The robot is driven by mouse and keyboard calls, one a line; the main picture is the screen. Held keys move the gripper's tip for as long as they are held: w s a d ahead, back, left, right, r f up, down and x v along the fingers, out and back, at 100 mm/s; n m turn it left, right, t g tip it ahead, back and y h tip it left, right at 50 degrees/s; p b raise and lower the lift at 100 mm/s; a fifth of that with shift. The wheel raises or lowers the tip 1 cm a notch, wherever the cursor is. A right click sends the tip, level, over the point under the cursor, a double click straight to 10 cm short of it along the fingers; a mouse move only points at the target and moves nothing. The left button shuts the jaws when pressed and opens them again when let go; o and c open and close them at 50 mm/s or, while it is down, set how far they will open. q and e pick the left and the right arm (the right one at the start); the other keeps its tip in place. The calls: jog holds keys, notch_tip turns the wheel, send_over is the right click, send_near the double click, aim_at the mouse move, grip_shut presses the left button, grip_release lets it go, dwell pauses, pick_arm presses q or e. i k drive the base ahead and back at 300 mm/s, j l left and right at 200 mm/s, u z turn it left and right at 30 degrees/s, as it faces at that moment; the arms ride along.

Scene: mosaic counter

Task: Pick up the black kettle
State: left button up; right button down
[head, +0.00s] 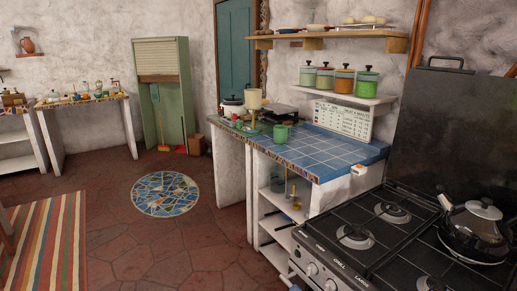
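The black kettle (472,236) stands upright on a rear right burner of the black gas stove (330,242), at the right of the head view. Its body is dark and glossy, its lid looks silvery grey with a dark knob, and its spout points to the upper left. A handle arches at its right side, close to the picture's edge. Neither of my grippers shows in this view, and nothing is seen touching the kettle.
A raised black stove lid (440,135) stands behind the kettle. Left of the stove is a blue-tiled counter (325,152) with a green mug (280,134). Canisters stand on a low shelf (350,97) above it. The floor around the round mosaic (165,194) is clear.

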aim_at(473, 238)
jog(key=k+l+z, duration=0.1)
jog(key=z, duration=1.5)
jog(key=u, duration=1.3)
jog(key=z, duration=1.3)
jog(key=i+l+z, duration=0.15)
jog(key=k+l, duration=0.05)
